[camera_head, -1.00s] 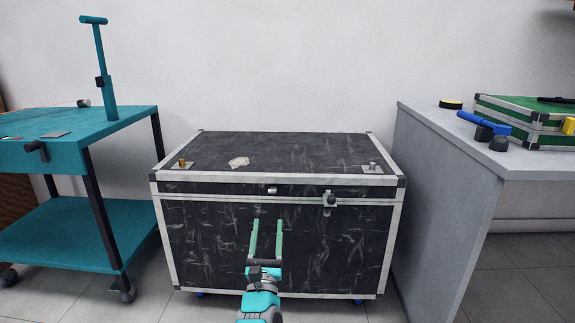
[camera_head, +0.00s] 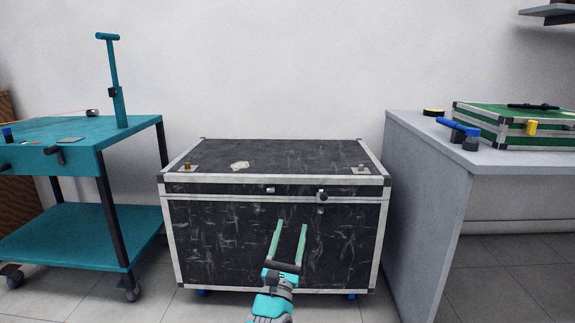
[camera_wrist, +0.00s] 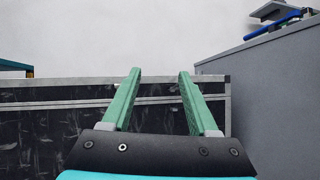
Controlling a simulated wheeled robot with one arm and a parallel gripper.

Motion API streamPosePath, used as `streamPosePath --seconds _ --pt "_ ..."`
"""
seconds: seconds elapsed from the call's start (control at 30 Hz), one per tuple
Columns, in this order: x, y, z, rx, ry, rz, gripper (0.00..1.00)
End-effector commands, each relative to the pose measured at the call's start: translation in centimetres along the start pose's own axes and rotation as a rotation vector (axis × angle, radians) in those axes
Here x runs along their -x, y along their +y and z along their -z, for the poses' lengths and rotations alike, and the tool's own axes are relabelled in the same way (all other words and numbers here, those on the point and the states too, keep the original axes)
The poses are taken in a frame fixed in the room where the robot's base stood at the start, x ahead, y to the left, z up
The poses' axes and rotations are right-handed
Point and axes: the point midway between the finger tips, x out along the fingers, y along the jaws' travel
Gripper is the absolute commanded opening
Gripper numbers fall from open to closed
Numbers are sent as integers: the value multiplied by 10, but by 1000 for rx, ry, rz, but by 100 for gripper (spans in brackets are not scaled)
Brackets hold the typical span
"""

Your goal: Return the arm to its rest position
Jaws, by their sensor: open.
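My gripper (camera_head: 289,243) is open and empty, its two green fingers spread apart, in front of the black case's front face in the head view. In the wrist view my gripper (camera_wrist: 160,85) points at the case's upper front edge and the wall behind, with nothing between the fingers. The case (camera_head: 240,245) is black with metal edging and stands closed on the floor. A brass-coloured piece (camera_head: 187,167) sits at its lid's left side, and a small pale scrap (camera_head: 240,166) lies on the lid.
A teal cart (camera_head: 75,219) with an upright handle (camera_head: 115,80) stands at left. Floor shows on both sides of the black case.

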Motion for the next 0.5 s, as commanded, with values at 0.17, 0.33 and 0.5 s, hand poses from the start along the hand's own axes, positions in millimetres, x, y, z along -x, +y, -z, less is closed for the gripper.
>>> streamPosePath --seconds 0.17,0.33,0.5 --pt "-14 -49 -25 -14 -41 143 60" --pt "-22 -122 -60 -38 -97 355 60" --pt "-3 -227 -104 -89 -166 685 60"
